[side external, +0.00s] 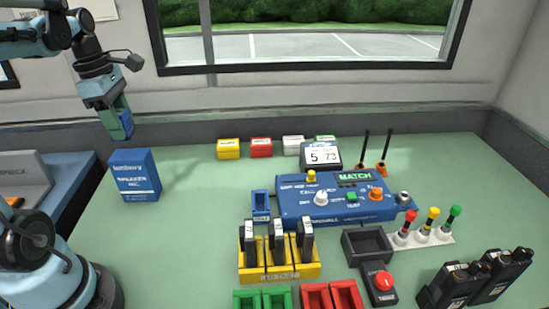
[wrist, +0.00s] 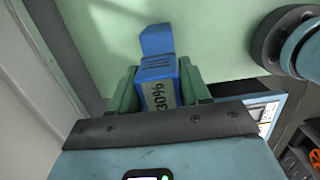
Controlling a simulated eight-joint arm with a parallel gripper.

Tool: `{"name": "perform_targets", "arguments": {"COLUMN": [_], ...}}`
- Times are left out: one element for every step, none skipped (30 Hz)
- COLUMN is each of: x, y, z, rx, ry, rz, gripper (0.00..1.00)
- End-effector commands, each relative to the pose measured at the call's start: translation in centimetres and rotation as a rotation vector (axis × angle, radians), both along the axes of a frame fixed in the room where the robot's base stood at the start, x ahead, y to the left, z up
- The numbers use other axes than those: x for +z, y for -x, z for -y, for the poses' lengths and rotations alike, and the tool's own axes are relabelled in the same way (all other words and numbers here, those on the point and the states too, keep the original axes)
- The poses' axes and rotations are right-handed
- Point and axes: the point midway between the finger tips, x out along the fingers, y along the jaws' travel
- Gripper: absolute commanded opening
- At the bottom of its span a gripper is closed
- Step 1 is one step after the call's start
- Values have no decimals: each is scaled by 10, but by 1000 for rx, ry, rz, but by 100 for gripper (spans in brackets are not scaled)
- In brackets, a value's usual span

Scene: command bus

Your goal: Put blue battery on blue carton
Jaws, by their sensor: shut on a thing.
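My gripper (side external: 118,116) is shut on the blue battery (side external: 127,122), high at the left in the side view. In the wrist view, the battery (wrist: 158,85) sits between the green fingers, with a "30%" label facing the camera. The blue carton (side external: 135,176) stands upright on the green table at the left, with white lettering on its front. The battery hangs above and slightly left of the carton's top, apart from it in the side view. A blue shape shows just beyond the battery in the wrist view; I cannot tell whether it is the carton.
The blue control panel (side external: 335,195) stands at mid table. A yellow rack (side external: 280,270) holds black batteries in front. Small colored boxes, including a red one (side external: 261,147), line the back. Green table is clear between the carton and the panel. A wall runs behind.

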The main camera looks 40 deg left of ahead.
Motion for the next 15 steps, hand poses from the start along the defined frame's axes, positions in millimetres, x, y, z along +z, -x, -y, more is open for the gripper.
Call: {"name": "perform_targets", "arguments": {"x": [-2, -3, -5, -6, -8, -12, -16, -19, -25, -29, -32, -36, -39, -41, -43], "y": [0, 1, 1, 1, 1, 1, 1, 1, 1, 1, 1, 1, 1, 1, 1], "z": [-4, -5, -6, -7, -7, -7, -7, -7, -7, -7, -7, -7, -7, -7, -7], "rx": [2, 1, 0, -1, -1, -1, -1, -1, -1, -1, -1, -1, -1, -1, -1], "ry": [0, 0, 0, 0, 0, 0, 1, 1, 1, 0, 0, 0, 0, 0, 0], "rz": [0, 0, 0, 0, 0, 0, -1, -1, -1, 0, 0, 0, 0, 0, 0], "gripper": [11, 11, 11, 11, 11, 11, 11, 11, 11, 11, 11, 11, 11, 11, 11]}}
